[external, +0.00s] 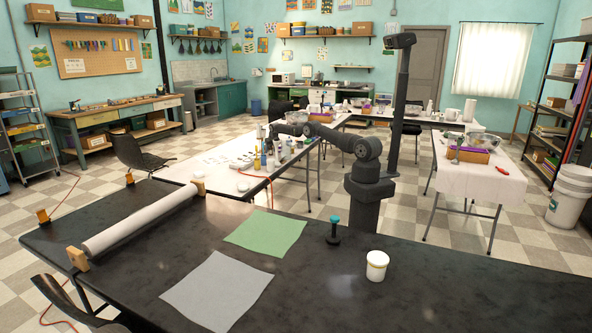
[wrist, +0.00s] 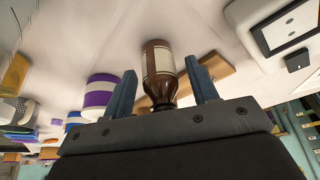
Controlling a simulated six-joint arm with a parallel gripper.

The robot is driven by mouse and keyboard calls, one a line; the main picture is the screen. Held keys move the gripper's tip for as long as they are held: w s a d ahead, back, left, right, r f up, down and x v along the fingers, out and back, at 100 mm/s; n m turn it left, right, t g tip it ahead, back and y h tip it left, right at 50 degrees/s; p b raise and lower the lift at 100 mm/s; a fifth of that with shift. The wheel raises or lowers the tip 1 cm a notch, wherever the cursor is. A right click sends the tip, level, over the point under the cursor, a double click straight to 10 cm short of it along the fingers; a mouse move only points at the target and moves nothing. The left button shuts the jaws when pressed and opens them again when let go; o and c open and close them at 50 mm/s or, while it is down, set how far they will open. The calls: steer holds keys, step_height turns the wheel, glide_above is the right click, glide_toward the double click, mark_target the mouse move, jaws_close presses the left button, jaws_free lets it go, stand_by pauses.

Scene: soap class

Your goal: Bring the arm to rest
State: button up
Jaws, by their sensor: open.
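My arm reaches left from its dark base over a white-covered table (external: 215,170) in the external view. My gripper (external: 276,130) is at its far end, above a cluster of bottles and jars, and is small there. In the wrist view my gripper (wrist: 161,68) has its two blue-grey fingers spread apart. A brown bottle (wrist: 158,88) with a pale label shows in the gap between them, with clear space on both sides. I cannot tell its depth relative to the fingertips.
In front stands a black table with a paper roll (external: 143,220), green sheet (external: 265,233), grey sheet (external: 217,291) and white tub (external: 377,266).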

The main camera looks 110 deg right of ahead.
steer(key=shift+a+r, duration=0.1)
steer(key=shift+r, duration=0.5)
steer(key=w+v, duration=0.1)
steer(key=v, duration=1)
steer(key=x, duration=0.8)
steer(key=s+x, duration=0.1)
steer(key=x, duration=0.3)
steer(key=shift+a, duration=0.1)
step_height(320, 180, up, 4)
steer(key=shift+r, duration=0.1)
steer(key=shift+s+a+r, duration=0.1)
steer(key=shift+s+r, duration=0.3)
steer(key=shift+s, duration=0.4)
